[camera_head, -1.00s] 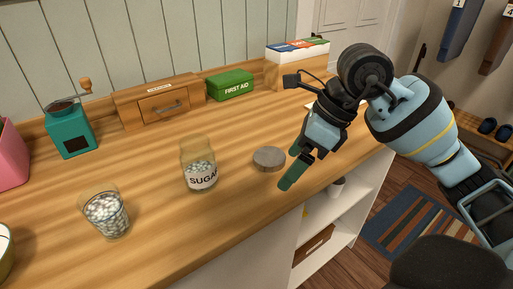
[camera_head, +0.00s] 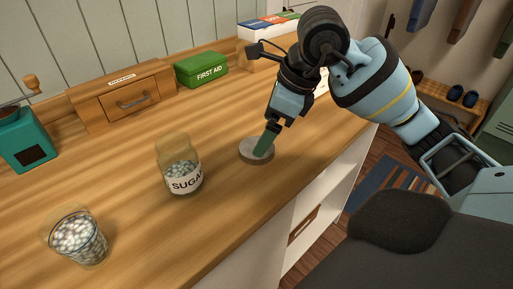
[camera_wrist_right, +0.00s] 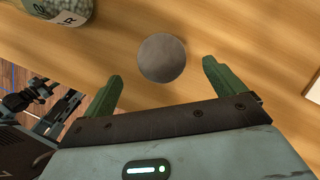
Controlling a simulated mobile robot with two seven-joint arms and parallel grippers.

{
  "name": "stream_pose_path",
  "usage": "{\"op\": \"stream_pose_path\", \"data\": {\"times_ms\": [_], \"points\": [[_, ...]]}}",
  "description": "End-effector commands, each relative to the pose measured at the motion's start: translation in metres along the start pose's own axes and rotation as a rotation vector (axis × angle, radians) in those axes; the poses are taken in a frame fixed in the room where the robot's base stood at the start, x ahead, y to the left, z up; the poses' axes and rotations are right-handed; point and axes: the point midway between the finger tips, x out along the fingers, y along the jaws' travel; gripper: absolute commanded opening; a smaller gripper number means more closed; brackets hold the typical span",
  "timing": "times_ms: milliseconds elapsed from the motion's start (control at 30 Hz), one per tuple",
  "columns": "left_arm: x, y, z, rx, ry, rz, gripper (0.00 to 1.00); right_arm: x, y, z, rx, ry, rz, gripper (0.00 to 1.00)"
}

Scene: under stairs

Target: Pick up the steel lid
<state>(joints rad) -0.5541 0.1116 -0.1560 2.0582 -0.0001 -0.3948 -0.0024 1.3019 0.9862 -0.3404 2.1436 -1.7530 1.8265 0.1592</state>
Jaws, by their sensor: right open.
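The steel lid (camera_head: 256,151) is a round grey disc lying flat on the wooden counter, to the right of the sugar jar. My right gripper (camera_head: 264,150) is over it in the head view, and one green finger hides part of the lid. In the right wrist view the lid (camera_wrist_right: 162,58) lies ahead of and between the two spread green fingers of my right gripper (camera_wrist_right: 160,82). That gripper is open and empty; I cannot tell how high it is above the counter. My left gripper is not in view.
The open sugar jar (camera_head: 180,168) stands left of the lid, with a glass of pale beads (camera_head: 78,238) further left. A green first aid box (camera_head: 202,70), a small wooden drawer (camera_head: 122,96) and a teal grinder (camera_head: 26,140) stand along the back. Counter around the lid is clear.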

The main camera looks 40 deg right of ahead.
Motion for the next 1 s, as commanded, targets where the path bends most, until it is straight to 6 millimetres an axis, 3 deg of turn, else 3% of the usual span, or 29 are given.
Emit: {"op": "stream_pose_path", "data": {"times_ms": [333,667,1000], "points": [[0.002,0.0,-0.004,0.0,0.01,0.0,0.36,0.044,-0.001,-0.003,0.0,0.001,0.003,0.95],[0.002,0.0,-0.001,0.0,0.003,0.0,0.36,0.049,-0.001,-0.002,-0.001,0.0,0.001,0.93],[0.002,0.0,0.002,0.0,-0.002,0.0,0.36,0.049,-0.001,-0.002,-0.001,0.0,0.001,0.49]]}}
